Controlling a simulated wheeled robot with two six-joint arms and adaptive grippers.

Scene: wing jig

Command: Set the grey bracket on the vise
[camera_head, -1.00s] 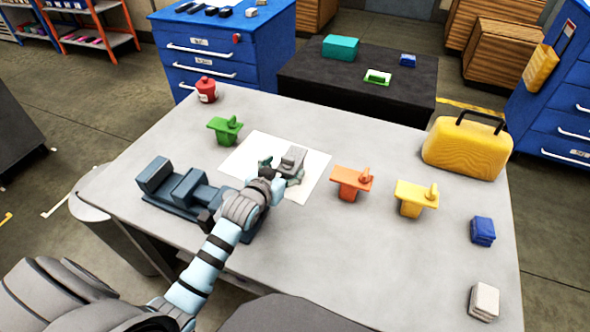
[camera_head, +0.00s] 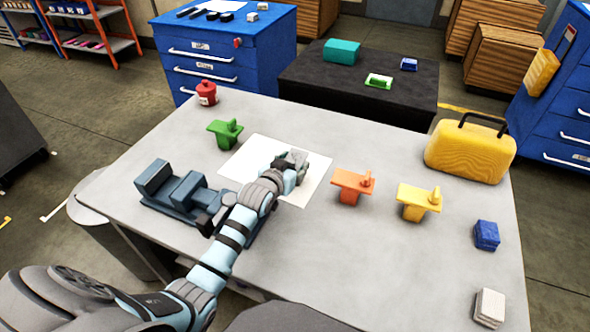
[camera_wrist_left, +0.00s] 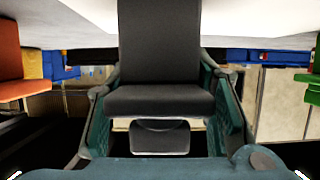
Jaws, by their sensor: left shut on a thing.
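The grey bracket (camera_wrist_left: 160,60) fills the middle of the left wrist view, dark grey, between the two teal fingers of my left gripper (camera_wrist_left: 163,125). In the head view my left gripper (camera_head: 292,164) is over the white sheet, shut on the bracket, and covers most of it. Whether the bracket touches the sheet cannot be told. The blue-grey vise (camera_head: 172,190) stands on the table to the left of the gripper, and my left arm hides its right end. My right gripper is in neither view.
On the grey table (camera_head: 330,270) stand a green bracket (camera_head: 224,133), an orange bracket (camera_head: 350,187), a yellow bracket (camera_head: 415,202), a red container (camera_head: 206,93) and a yellow case (camera_head: 470,150). Blue blocks (camera_head: 486,235) and white blocks (camera_head: 489,308) lie at the right. The front middle is clear.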

